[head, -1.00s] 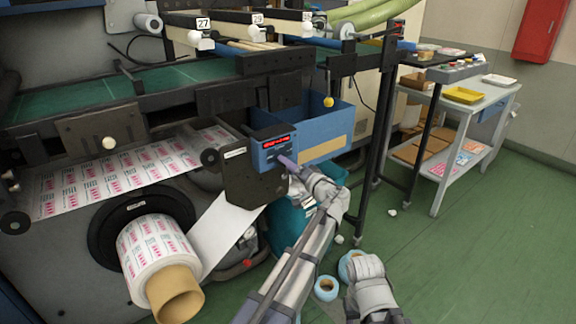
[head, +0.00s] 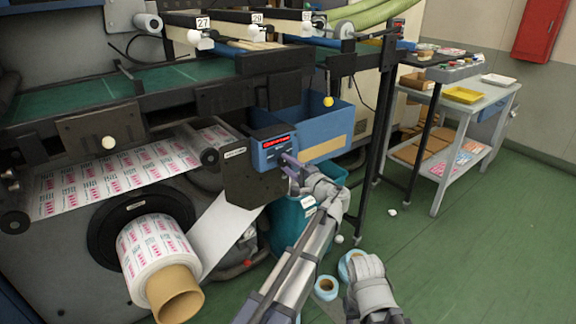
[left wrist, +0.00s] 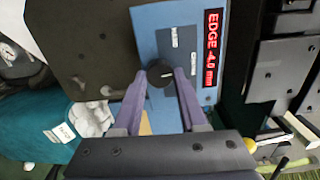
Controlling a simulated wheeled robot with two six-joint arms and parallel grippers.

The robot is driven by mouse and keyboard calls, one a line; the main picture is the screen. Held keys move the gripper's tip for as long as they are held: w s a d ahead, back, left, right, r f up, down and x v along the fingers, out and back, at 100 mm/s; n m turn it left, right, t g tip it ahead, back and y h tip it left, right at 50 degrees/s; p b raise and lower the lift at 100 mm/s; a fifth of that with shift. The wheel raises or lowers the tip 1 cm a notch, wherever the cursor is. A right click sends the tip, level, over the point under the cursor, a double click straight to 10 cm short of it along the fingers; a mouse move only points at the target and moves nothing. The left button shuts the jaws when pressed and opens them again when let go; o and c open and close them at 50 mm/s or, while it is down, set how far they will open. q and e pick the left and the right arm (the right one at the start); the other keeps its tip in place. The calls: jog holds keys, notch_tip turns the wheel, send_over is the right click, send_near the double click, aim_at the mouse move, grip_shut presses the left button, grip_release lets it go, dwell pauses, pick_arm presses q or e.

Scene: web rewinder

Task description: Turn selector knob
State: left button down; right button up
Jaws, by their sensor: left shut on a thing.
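The selector knob (left wrist: 160,74) is a round black knob with a light pointer mark on a blue control box (left wrist: 202,28). It shows in the left wrist view between the two purple fingers of my left gripper (left wrist: 161,75), which is shut on it. In the head view the blue box (head: 271,147) with its red lit display hangs at the right end of the rewinder, and my left gripper (head: 287,158) reaches its lower front; the knob is hidden there. The display reads "EDGE -4.0 mm" in the left wrist view. My right gripper (head: 366,272) shows at the bottom, its fingers not clear.
A printed label roll (head: 150,252) on a cardboard core sticks out at the lower left. A teal bin (head: 289,222) stands below the box, and a blue crate (head: 330,125) is behind it. A grey cart (head: 455,120) stands at the right.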

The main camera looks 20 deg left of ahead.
pick_arm(q)
jog(key=shift+m, duration=0.6)
jog(key=shift+c, duration=2.2)
grip_release()
jog(key=v, duration=0.7)
jog(key=shift+s+d, duration=0.2)
jog(key=shift+d, duration=0.05)
